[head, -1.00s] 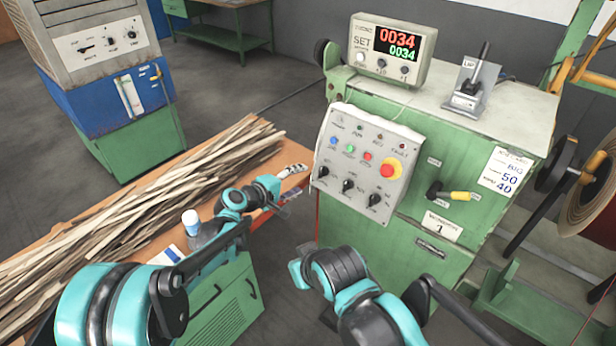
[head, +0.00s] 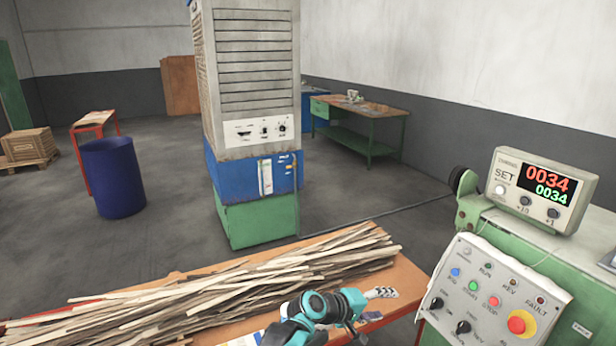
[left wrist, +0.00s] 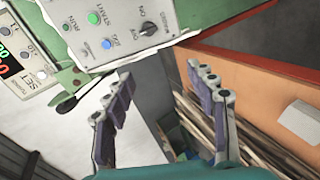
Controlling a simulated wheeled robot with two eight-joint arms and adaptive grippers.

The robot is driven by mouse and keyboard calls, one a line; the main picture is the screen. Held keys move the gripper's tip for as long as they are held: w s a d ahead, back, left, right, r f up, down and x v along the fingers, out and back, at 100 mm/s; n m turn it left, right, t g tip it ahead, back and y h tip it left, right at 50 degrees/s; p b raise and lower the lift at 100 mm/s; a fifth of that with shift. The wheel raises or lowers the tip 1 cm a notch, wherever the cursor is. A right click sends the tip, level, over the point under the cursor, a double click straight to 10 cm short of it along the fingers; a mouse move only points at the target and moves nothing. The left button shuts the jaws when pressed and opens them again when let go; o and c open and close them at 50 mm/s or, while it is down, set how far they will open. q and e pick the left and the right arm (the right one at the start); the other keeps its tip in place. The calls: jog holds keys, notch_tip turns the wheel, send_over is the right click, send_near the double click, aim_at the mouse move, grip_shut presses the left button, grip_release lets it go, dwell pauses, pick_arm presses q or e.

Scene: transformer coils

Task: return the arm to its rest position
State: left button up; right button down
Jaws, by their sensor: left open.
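My left gripper (head: 370,315) is small and partly hidden behind my teal wrist in the head view. It is over the right end of the orange bench (head: 405,272), left of the control panel (head: 492,298). In the left wrist view the left gripper (left wrist: 160,75) has its two grey fingers wide apart with nothing between them. The control panel (left wrist: 120,25) is beyond the left finger, and the orange bench (left wrist: 270,85) is beyond the right one. My right gripper is out of view.
Wooden strips (head: 240,287) lie along the bench. The green machine (head: 490,225) carries a counter (head: 545,190) reading 0034 twice. A tall cabinet (head: 255,120) stands behind the bench, with a blue barrel (head: 112,178) to its left. Open floor lies between them.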

pick_arm(q)
jog(key=s+a+r+m+t+y, duration=0.1)
jog(key=s+a+y, duration=0.3)
jog(key=a, duration=0.7)
jog(key=s+a+r+m+t+y, duration=0.15)
jog(key=s+a, duration=0.45)
jog(key=a, duration=0.6)
jog(key=s+a+f+y, duration=0.2)
jog(key=s+a+y, duration=0.1)
jog(key=s+a, duration=0.4)
jog(key=s+a+f+m+y, duration=0.1)
jog(key=s+a+f+y, duration=0.1)
jog(key=s+a, duration=0.5)
jog(key=a+g+y, duration=0.1)
jog(key=a, duration=0.2)
jog(key=shift+f, duration=0.3)
jog(key=shift+a, duration=0.1)
